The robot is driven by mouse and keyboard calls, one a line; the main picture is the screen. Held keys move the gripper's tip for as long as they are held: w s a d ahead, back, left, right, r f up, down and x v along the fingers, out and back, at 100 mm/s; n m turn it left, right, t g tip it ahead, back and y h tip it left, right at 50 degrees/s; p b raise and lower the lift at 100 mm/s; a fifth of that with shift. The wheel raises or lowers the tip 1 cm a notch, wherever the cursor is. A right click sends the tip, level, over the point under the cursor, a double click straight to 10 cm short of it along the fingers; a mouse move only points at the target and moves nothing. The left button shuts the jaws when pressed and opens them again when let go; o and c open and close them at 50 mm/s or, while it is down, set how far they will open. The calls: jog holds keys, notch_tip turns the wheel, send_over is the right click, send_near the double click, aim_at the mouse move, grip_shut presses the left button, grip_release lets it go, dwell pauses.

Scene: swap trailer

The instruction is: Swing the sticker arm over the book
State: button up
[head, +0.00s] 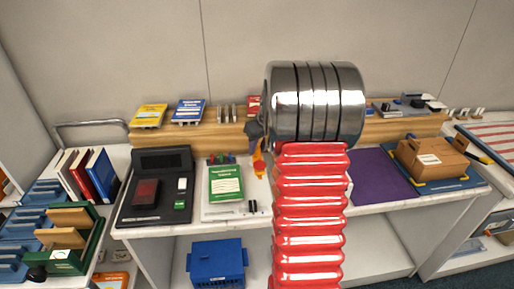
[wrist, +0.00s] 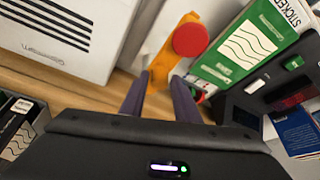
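The green book (head: 226,183) with a white label lies on a white board in the head view, left of my arm. In the wrist view its green and white cover (wrist: 246,50) is at the upper right. The orange sticker arm (head: 259,163) shows as a small piece beside my arm. In the wrist view the sticker arm (wrist: 160,60) has a round red disc at its far end, beside the book. My gripper (wrist: 161,76) has its two dark fingers apart, with the orange arm between them. I cannot tell if both fingers touch it.
A dark device (head: 155,190) with a red block stands left of the book. A wooden ledge (head: 180,135) with small books runs along the back. A purple mat (head: 382,177) and a cardboard box (head: 432,159) are to the right. A white grilled box (wrist: 60,45) is close by.

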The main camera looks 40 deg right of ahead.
grip_shut()
